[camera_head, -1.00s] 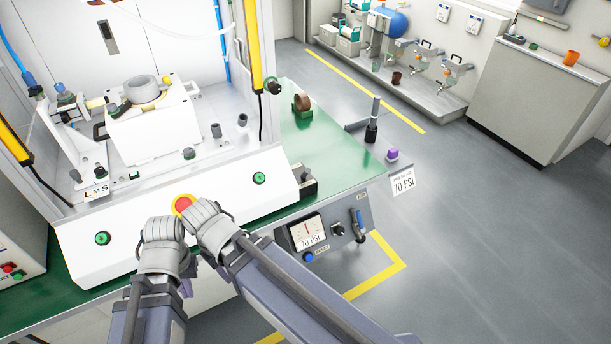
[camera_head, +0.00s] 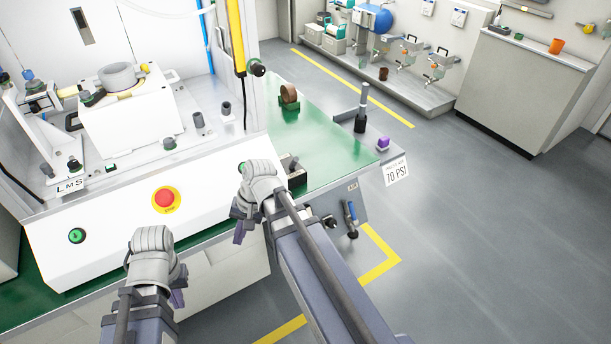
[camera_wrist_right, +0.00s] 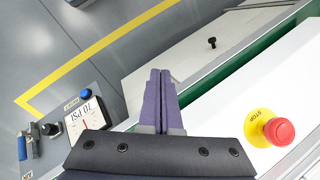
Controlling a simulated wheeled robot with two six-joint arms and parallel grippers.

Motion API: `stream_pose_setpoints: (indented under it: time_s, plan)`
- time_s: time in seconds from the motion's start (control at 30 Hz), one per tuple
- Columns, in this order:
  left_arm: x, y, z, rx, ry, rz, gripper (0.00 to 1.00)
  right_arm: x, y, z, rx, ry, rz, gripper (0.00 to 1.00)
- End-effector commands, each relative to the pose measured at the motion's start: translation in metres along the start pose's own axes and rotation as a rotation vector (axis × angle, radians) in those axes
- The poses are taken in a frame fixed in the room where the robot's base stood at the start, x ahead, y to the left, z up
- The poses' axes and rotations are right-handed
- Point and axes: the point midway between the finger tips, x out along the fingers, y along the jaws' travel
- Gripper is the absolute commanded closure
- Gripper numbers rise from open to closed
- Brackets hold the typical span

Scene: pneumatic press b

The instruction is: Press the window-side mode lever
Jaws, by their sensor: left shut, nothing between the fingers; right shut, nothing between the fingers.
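I cannot tell which control is the window-side mode lever. A tall grey lever with a black base (camera_head: 361,108) stands upright at the green table's right edge. A blue-handled lever (camera_head: 350,212) is on the front panel and shows in the right wrist view (camera_wrist_right: 22,148). My right gripper (camera_head: 239,232) is shut and empty, in front of the white console and left of the panel. Its purple fingers (camera_wrist_right: 156,100) are together in the wrist view. My left gripper (camera_head: 178,297) is shut and empty, lower left. My right arm hides the gauge in the head view.
A red stop button (camera_head: 165,199) and a green button (camera_head: 77,236) sit on the sloped white console (camera_head: 120,240). A purple button (camera_head: 383,143) is at the table corner. The 70 PSI gauge (camera_wrist_right: 84,118) shows in the wrist view. The grey floor at right is clear.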

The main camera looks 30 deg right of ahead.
Motion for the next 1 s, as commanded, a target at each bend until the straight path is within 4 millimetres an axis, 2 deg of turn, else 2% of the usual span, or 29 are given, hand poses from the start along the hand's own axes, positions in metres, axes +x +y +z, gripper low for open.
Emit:
stream_pose_setpoints:
  time_s: [0.03, 0.27, 0.47, 0.6, 0.8, 1.0]
  plan:
    - [0.017, 0.002, -0.001, 0.0, 0.0, 0.0, 1.0, 0.007, 0.011, -0.02, 0.095, 0.006, -0.054, 1.0]
    - [0.052, 0.005, -0.003, 0.0, 0.0, 0.0, 1.0, -0.005, 0.051, -0.087, 0.503, 0.006, -0.307, 1.0]
    - [0.083, 0.008, -0.005, 0.0, 0.0, 0.0, 1.0, -0.028, 0.102, -0.143, 0.841, -0.008, -0.546, 1.0]
    - [0.103, 0.01, -0.006, 0.0, 0.0, 0.0, 1.0, -0.05, 0.147, -0.179, 1.06, -0.029, -0.725, 1.0]
    - [0.127, 0.012, -0.007, 0.001, 0.0, 0.0, 1.0, -0.085, 0.212, -0.213, 1.304, -0.071, -0.96, 1.0]
    - [0.14, 0.013, -0.008, 0.001, 0.0, 0.0, 1.0, -0.11, 0.256, -0.227, 1.436, -0.109, -1.114, 1.0]
